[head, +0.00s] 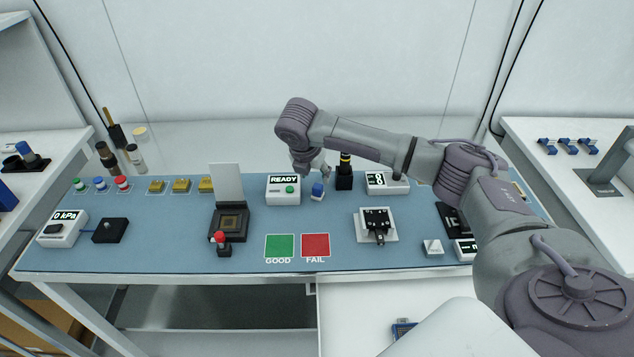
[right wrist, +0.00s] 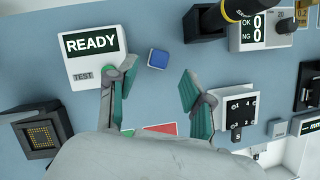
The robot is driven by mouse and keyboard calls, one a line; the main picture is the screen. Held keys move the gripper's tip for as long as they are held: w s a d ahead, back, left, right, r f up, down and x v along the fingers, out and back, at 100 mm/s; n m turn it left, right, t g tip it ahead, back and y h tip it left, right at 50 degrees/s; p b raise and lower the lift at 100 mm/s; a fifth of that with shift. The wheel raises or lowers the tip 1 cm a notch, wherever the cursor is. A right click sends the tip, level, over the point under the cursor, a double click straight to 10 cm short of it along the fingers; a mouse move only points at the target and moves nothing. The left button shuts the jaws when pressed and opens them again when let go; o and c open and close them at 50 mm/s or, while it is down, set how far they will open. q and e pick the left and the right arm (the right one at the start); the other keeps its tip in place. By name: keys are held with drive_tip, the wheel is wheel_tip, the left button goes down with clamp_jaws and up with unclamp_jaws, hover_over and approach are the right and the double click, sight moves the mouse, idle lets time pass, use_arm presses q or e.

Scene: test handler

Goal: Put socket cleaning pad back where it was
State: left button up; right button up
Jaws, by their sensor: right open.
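A small blue-topped block, which looks like the socket cleaning pad (head: 317,189), stands on the blue bench mat just right of the READY tester. In the right wrist view the pad (right wrist: 158,58) shows from above as a blue square. My right gripper (head: 320,172) is above and behind it in the head view. In the right wrist view my right gripper (right wrist: 158,80) has its fingers spread and empty, with the pad just beyond the gap between the tips. The black test socket (head: 229,222) stands to the left with its lid raised. My left gripper is not in view.
The READY tester (head: 283,190) is close beside the pad. A black post with a yellow band (head: 345,172) and a counter box (head: 386,183) stand to its right. A red-knobbed lever (head: 222,243) is before the socket. Green GOOD (head: 279,246) and red FAIL (head: 315,245) areas are empty.

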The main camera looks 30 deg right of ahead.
drive_tip(key=v, duration=0.5)
drive_tip(key=shift+f, duration=0.2)
idle(0.3)
